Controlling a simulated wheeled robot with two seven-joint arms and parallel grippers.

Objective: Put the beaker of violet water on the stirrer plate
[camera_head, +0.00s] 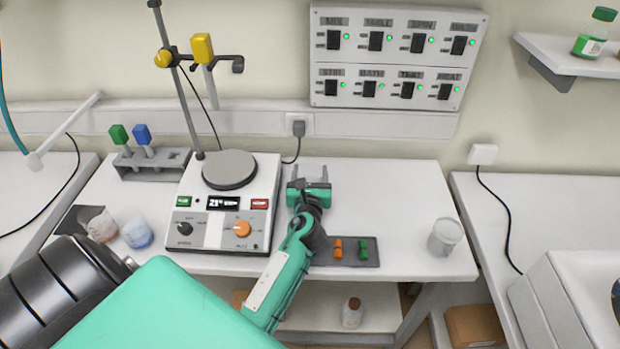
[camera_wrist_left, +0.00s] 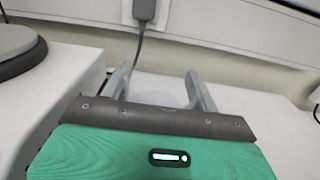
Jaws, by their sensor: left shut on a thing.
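The stirrer plate (camera_head: 230,168) is the round grey top of a white device with dials and a display. It also shows at the left of the left wrist view (camera_wrist_left: 18,48). My left gripper (camera_head: 311,172) is right of the stirrer, low over the bench. Its fingers (camera_wrist_left: 160,88) are apart around a faint pale thing that I can hardly make out. The gripper body hides its lower part, and I see no clear violet colour there. A beaker with reddish content (camera_head: 102,227) and one with blue content (camera_head: 137,234) are at the left. My right gripper is out of view.
A metal rod (camera_head: 178,80) with yellow clamps rises behind the stirrer. A rack (camera_head: 150,163) stands left of it. A dark tray (camera_head: 345,252) with orange and green pieces lies in front. A greyish beaker (camera_head: 444,237) stands right. The bench between is clear.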

